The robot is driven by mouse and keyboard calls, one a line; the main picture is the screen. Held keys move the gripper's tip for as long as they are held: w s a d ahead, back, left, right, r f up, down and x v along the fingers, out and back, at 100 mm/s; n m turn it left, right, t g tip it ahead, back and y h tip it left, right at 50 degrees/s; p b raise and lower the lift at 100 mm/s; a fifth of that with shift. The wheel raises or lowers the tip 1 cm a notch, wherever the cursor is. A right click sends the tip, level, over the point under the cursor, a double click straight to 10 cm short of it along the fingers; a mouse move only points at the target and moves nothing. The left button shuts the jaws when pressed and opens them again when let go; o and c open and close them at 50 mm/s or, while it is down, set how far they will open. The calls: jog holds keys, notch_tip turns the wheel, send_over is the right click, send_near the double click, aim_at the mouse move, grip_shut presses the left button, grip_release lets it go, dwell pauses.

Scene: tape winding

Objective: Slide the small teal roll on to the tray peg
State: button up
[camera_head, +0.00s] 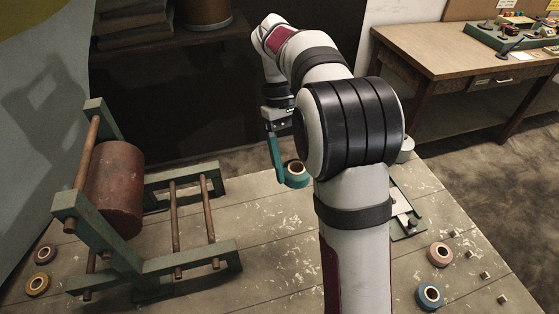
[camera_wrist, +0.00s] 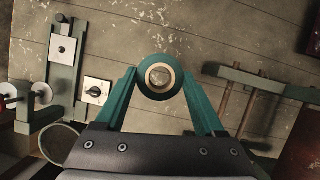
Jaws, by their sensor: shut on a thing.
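The small teal roll (camera_wrist: 160,61) has a pale tan core and an open centre hole. In the wrist view it sits between the tips of the teal fingers of my gripper (camera_wrist: 160,84), which is shut on it. The roll also shows in the head view (camera_head: 297,180), above the table. My gripper (camera_head: 283,168) shows there beside it, partly hidden by my arm. Small pegs (camera_head: 468,254) stand in a row at the table's right side; I cannot tell whether one is the tray peg.
A green wooden frame with a red-brown drum (camera_head: 115,188) stands at the left. Loose rolls lie at the left edge (camera_head: 37,284) and at the right, one pink (camera_head: 440,262) and one blue (camera_head: 422,297). A green rail fixture (camera_wrist: 62,75) is at left in the wrist view.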

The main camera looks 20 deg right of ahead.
jog(key=d+f+n+t+h, duration=0.1)
jog(key=d+f+n, duration=0.3)
jog(key=d+f, duration=0.3)
jog(key=d+f+n+t+h, duration=0.1)
jog(key=d+f+n, duration=0.3)
jog(key=d, duration=0.9)
jog(key=d+f+n+t+h, duration=0.1)
jog(key=d+f+n, duration=0.3)
jog(key=d+f, duration=0.6)
jog(key=shift+f+n+h, duration=0.3)
jog(key=shift+f, duration=0.15)
jog(key=o, duration=1.3)
jog(key=shift+o, duration=0.2)
jog(key=shift+r, duration=0.1)
notch_tip(320, 180, up, 7)
